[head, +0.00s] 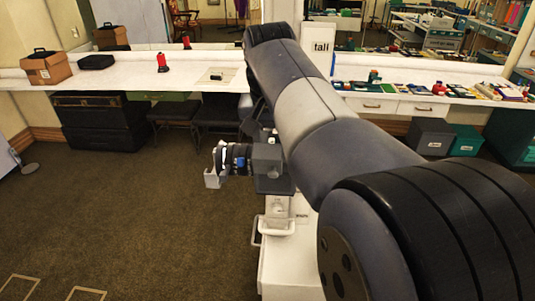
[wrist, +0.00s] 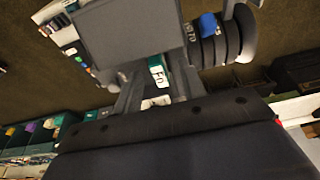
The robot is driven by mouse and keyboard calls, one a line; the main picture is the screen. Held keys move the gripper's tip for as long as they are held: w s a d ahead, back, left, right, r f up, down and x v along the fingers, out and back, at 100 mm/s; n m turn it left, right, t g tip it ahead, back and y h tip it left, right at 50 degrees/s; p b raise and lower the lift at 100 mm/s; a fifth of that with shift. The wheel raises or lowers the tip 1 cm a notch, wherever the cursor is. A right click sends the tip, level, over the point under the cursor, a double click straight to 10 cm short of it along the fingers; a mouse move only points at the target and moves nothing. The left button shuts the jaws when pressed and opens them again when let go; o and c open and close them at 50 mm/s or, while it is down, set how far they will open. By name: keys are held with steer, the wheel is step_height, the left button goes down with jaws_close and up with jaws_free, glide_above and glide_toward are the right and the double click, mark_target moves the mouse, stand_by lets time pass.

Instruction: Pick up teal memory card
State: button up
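In the wrist view, my gripper (wrist: 156,84) shows as two grey fingers standing apart. A small teal and white piece (wrist: 158,69) with dark letters shows in the gap between them, with space at both sides. It may be the teal memory card, but its size and distance are hard to judge. A pale patch lies just below it. A large grey panel hides what is above and to the left. In the head view my arm crosses the picture, and I cannot make out the card or the fingertips there.
A long white counter (head: 190,78) runs along the back, with small colourful goods at its right end. A red item (head: 162,63), a black case (head: 97,62) and a cardboard box (head: 46,68) stand on its left. Grey (head: 428,138) and teal (head: 466,141) bins stand below.

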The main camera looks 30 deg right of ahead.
jaws_close()
stand_by(0.7)
